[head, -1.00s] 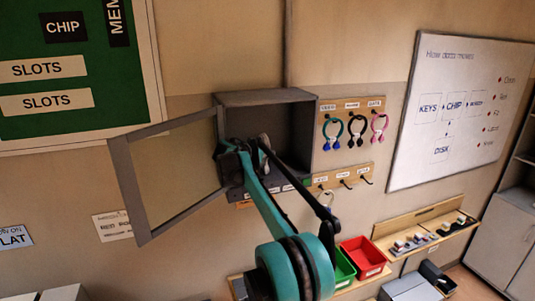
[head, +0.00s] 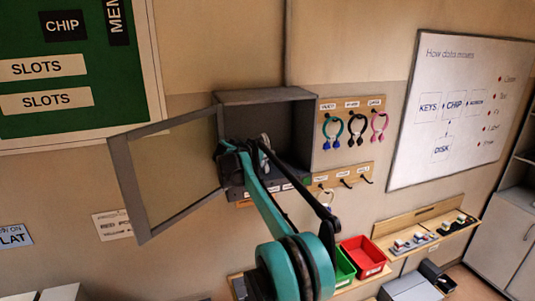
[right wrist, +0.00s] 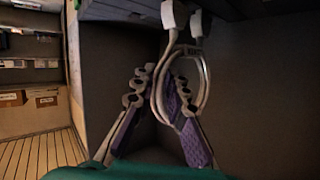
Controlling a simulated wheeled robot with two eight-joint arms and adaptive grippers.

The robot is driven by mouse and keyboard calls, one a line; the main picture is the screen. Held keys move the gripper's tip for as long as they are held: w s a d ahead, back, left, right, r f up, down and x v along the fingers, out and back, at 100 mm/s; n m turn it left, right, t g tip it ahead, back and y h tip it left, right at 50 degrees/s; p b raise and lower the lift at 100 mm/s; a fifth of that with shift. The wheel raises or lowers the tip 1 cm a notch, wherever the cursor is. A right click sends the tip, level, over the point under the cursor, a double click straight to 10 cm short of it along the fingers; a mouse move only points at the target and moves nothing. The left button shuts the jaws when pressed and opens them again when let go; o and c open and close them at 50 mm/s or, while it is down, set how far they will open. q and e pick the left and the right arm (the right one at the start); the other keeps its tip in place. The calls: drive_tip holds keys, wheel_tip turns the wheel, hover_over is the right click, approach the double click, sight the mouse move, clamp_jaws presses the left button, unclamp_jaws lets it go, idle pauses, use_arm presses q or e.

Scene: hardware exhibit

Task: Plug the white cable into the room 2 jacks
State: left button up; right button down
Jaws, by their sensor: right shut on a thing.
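The white cable (right wrist: 205,85) hangs as a loop in the right wrist view, with two white plugs (right wrist: 168,14) at its upper end. The plugs are close to a dark surface at the top; I cannot tell whether they are seated in jacks. My right gripper (right wrist: 160,88) is shut on the cable, its purple-padded fingers on either side of it. In the head view my right gripper (head: 240,158) is at the front of the open grey wall cabinet (head: 265,97), and the cable (head: 265,140) shows only as a small pale patch. Room labels and jacks are hidden or unreadable. My left gripper is out of view.
The cabinet's glazed door (head: 127,185) stands open to the left. Right of the cabinet, a rack (head: 350,104) holds teal, black and pink cables above a hook board (head: 345,178). A red bin (head: 363,256) and a shelf (head: 425,228) are lower right.

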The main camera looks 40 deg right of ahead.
idle(0.4)
drive_tip(key=c, duration=1.4)
unclamp_jaws()
drive_tip(key=shift+c, duration=0.2)
drive_tip(key=o, duration=0.6)
drive_tip(key=shift+a, duration=0.1)
drive_tip(key=v, duration=0.7)
drive_tip(key=shift+s+a, duration=0.1)
drive_tip(key=shift+a, duration=0.05)
